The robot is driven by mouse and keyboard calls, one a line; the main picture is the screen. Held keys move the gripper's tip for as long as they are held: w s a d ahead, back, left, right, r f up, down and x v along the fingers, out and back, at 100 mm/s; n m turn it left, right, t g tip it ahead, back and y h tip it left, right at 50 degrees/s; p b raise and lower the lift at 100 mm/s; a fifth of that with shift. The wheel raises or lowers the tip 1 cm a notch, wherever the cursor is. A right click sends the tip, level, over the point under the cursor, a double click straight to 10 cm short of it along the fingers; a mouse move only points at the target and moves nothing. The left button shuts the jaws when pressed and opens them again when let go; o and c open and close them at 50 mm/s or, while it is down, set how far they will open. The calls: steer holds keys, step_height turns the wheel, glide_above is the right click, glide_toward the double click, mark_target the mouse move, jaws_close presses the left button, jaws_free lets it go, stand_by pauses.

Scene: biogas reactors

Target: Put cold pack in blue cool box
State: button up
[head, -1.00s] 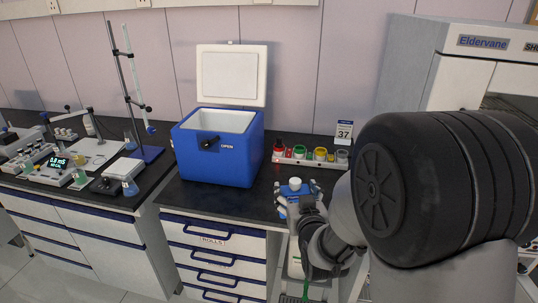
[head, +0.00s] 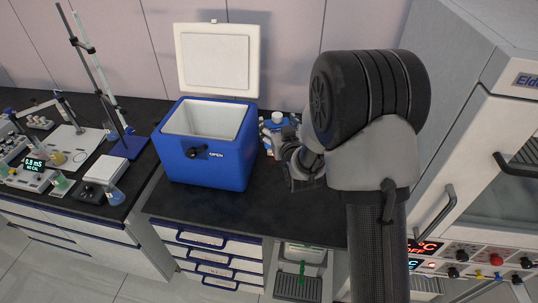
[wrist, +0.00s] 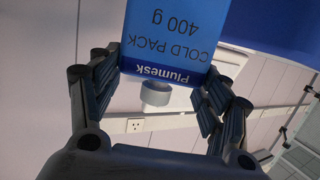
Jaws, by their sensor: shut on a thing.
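The cold pack (head: 267,132) is a flat blue pack with a white cap. It appears upright in the head view, just right of the blue cool box (head: 221,171). My gripper (wrist: 162,78) is shut on the cold pack, with a finger on each side. In the wrist view the pack's label (wrist: 172,35) reads "COLD PACK 400 g", upside down. In the head view my gripper and arm hide part of the pack. The box stands on the dark bench with its white lid (head: 217,61) raised and its white inside partly visible. A blue face shows top right in the wrist view (wrist: 275,28).
A retort stand (head: 126,145) and glassware stand to the left. A tall grey cabinet (head: 462,130) with handles and knobs is at the right. A pale wall is behind.

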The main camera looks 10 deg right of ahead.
step_height(320, 180, down, 20)
steer(key=b, duration=0.4)
steer(key=shift+w+r, duration=0.1)
steer(key=shift+r, duration=0.1)
steer(key=shift+f+b, duration=0.2)
steer(key=shift+b, duration=0.2)
steer(key=o, duration=1.4)
steer(key=shift+c, duration=0.2)
